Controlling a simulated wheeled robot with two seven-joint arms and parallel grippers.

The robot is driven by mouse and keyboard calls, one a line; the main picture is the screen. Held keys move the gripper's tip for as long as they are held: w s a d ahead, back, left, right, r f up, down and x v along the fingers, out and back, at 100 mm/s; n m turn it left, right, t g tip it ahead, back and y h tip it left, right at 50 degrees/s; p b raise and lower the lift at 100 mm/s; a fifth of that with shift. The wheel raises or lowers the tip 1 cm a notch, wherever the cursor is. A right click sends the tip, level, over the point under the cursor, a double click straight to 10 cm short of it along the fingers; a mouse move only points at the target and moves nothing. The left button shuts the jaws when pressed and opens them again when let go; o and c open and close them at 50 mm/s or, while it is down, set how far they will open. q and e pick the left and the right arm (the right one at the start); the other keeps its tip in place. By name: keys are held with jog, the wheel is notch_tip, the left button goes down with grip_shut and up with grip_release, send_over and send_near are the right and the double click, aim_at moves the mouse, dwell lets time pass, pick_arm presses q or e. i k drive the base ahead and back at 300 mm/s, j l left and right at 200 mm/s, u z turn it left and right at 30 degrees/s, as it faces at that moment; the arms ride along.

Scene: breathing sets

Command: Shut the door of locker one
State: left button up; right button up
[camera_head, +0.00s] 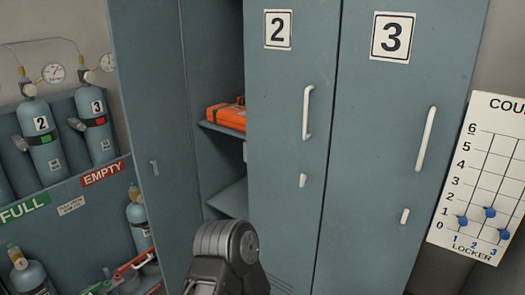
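The door of locker one (145,130) is a grey-blue panel standing open, swung out on the left of the locker's opening. The open locker (214,60) has shelves inside, and an orange case (227,115) lies on the upper one. A dark, rounded link of one of my arms (225,255) is at the bottom centre, in front of the locker's lower part. Neither gripper's fingers are in view.
Locker two (290,130) and locker three (378,150) are shut, with white handles. A count board (485,180) with blue beads hangs at the right. A rack at the left holds gas cylinders (42,140), with FULL (24,209) and EMPTY (102,173) labels.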

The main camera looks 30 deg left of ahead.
aim_at(145, 35)
jog(key=j+u, duration=0.3)
jog(key=j, duration=0.15)
jog(key=i+j+u, duration=0.25)
jog(key=j, duration=0.2)
jog(key=j+u, duration=0.3)
jog(key=j, duration=0.15)
